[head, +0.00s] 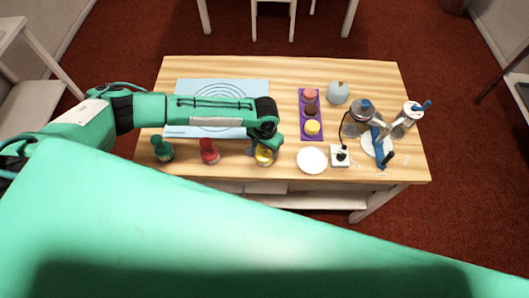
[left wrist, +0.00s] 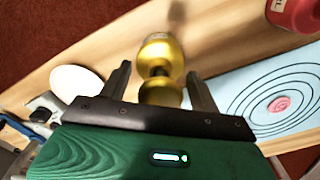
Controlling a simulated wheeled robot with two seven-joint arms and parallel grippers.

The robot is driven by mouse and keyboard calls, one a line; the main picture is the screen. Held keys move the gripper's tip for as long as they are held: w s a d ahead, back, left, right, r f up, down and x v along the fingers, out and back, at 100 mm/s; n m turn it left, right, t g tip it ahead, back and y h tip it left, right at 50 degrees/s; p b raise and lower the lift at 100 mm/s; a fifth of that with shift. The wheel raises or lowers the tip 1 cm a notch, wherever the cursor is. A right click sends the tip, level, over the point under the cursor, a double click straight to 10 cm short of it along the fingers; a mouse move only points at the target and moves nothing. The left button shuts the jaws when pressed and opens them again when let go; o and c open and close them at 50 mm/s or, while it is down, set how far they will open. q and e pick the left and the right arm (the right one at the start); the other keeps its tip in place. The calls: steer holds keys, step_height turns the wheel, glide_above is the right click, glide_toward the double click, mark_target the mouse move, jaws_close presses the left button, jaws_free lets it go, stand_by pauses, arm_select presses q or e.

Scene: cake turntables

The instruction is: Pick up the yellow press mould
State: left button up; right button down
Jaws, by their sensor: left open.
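The yellow press mould (head: 264,156) stands near the table's front edge in the head view, partly hidden by my left gripper (head: 264,146). In the left wrist view the yellow press mould (left wrist: 160,62) shows as two rounded yellow parts joined by a dark neck. It lies between the two fingers of my left gripper (left wrist: 160,85), which are open with a gap on each side. The fingers do not appear to touch it. My right gripper cannot be made out in either view.
A red press mould (head: 209,151) and a green one (head: 162,149) stand to the left. A blue mat (head: 185,88) lies behind them. A white plate (head: 312,160), a purple tray (head: 302,117) and a turntable (head: 366,146) with tools are to the right.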

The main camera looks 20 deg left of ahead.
arm_select(q)
steer(key=c, duration=1)
steer(key=shift+c, duration=0.8)
steer(key=shift+r, duration=0.15)
